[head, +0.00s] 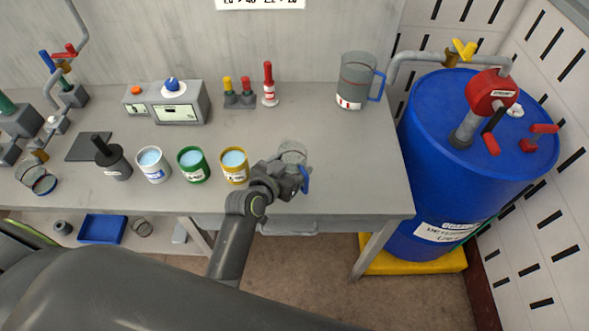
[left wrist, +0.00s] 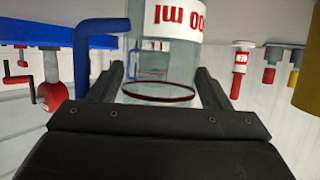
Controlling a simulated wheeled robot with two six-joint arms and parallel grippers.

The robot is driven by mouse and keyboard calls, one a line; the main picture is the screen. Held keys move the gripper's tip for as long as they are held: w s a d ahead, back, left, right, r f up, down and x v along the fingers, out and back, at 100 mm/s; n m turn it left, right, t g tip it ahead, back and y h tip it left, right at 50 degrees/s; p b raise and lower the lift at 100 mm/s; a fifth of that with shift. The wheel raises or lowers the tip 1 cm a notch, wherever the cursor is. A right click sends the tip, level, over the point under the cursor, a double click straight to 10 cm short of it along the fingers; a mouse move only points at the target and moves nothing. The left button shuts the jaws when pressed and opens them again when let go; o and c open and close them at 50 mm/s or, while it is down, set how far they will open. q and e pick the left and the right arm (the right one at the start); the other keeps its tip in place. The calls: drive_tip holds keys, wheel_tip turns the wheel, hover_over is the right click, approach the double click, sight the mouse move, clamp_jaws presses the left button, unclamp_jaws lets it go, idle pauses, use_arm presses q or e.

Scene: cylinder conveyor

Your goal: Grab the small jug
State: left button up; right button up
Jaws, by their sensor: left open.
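The small jug (head: 292,151) is clear, with a blue handle (head: 305,180) on its right side. It stands near the front edge of the grey table, partly hidden behind my left gripper (head: 289,173). In the left wrist view, which is upside down, the jug (left wrist: 160,70) shows between the two dark fingers of the open left gripper (left wrist: 160,82). Its white label with red "ml" lettering and its blue handle also show there. I cannot tell whether the fingers touch the jug. My right gripper is not in view.
A larger clear jug (head: 355,75) with a blue handle stands at the back right of the table (head: 350,170). A yellow can (head: 234,167) is close on the left, beside green and white cans. A blue barrel (head: 430,150) stands to the right. The table's right middle is clear.

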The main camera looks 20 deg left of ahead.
use_arm(q)
drive_tip(key=shift+w+f, duration=0.1)
drive_tip(key=shift+w, duration=0.05)
drive_tip(key=shift+c, duration=0.2)
drive_tip(key=c, duration=0.6)
